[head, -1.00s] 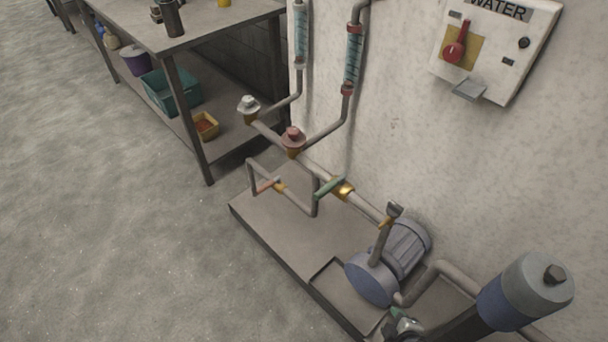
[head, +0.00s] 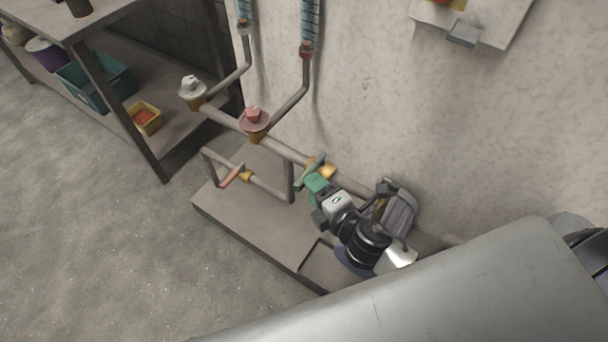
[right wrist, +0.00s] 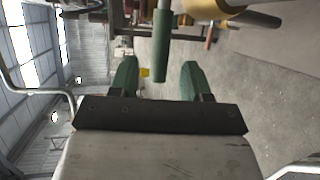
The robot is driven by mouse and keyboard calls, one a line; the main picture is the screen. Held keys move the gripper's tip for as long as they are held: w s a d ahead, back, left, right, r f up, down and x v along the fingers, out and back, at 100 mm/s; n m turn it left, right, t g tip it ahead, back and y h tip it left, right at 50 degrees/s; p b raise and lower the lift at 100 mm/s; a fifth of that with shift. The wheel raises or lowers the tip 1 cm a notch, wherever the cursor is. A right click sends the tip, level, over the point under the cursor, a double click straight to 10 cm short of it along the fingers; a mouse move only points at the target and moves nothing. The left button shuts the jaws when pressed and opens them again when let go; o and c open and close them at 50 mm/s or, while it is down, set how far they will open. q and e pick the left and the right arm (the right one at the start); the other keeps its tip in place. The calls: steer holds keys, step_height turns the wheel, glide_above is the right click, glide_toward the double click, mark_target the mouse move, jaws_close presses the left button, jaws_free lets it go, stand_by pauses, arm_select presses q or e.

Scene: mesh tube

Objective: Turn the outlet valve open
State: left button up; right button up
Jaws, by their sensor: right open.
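In the right wrist view the green lever (right wrist: 162,50) reaches between my two green fingers, with a gap on each side. The gripper is open around it, not closed on it. The brass valve body (right wrist: 212,10) shows at the top there. My left gripper is out of view.
A second valve with an orange-red lever (head: 231,177) is on the lower bypass pipe. A white knob (head: 192,88) and a red knob (head: 254,121) stand along the main pipe. The wall is close behind. The pump (head: 400,209) is partly hidden by my arm.

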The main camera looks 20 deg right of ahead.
mark_target(309, 172)
steer(key=shift+x, duration=2.3)
steer(key=shift+c, duration=0.2)
jaws_close()
